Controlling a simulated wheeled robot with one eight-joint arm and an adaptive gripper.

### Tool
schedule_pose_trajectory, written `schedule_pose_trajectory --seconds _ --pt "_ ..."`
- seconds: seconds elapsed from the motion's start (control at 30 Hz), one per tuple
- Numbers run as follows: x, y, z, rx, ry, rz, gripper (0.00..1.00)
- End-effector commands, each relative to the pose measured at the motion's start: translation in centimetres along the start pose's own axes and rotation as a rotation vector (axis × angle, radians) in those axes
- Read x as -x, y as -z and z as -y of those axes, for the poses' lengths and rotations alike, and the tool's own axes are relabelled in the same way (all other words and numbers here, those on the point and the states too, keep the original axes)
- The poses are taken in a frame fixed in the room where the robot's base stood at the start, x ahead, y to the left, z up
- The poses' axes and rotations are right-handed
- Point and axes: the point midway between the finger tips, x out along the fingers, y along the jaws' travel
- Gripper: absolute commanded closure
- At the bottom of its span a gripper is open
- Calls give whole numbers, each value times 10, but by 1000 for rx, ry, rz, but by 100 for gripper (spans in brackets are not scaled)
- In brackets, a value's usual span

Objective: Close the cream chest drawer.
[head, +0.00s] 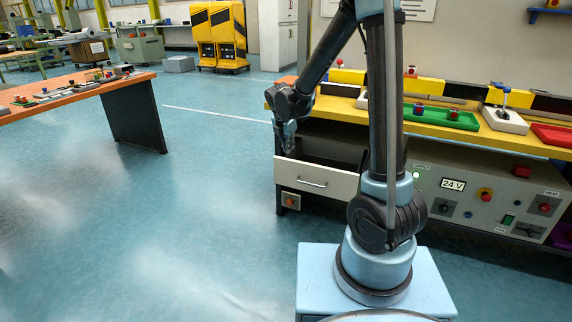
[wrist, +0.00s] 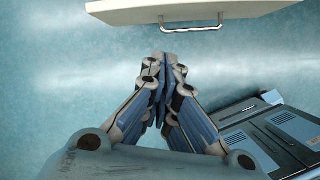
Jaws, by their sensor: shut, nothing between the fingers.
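The cream chest drawer (head: 335,184) is pulled out from the dark chest under the yellow bench, and its dark inside shows behind the front panel. Its metal bar handle (head: 312,183) faces out into the room. In the wrist view the drawer front (wrist: 185,9) crosses the top edge, with the handle (wrist: 192,27) on the side facing me. My gripper (head: 290,150) is shut and empty, pointing down, and overlaps the drawer's left end in the head view. In the wrist view my fingertips (wrist: 166,58) are below the handle in the picture, with floor visible between them.
The yellow bench (head: 445,115) bears a green tray (head: 440,117), a joystick box (head: 504,119) and a red tray (head: 553,135). A grey 24 V panel (head: 455,200) stands right of the drawer. An orange table (head: 80,92) is at left. The blue floor (head: 200,220) between is clear.

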Motion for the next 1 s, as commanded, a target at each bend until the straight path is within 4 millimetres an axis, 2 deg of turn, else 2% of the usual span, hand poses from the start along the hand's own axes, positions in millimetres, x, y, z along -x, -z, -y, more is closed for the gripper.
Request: schedule_pose_trajectory --seconds 0.03,0.1,0.3,0.57,1.0 --pt "-8 6 -13 60 -4 5 100" --pt "-17 13 -26 138 -6 13 100" --pt "-34 27 -47 278 -11 26 100" --pt "-47 29 -52 310 -11 29 100" --pt "-101 28 -53 307 -11 29 100"
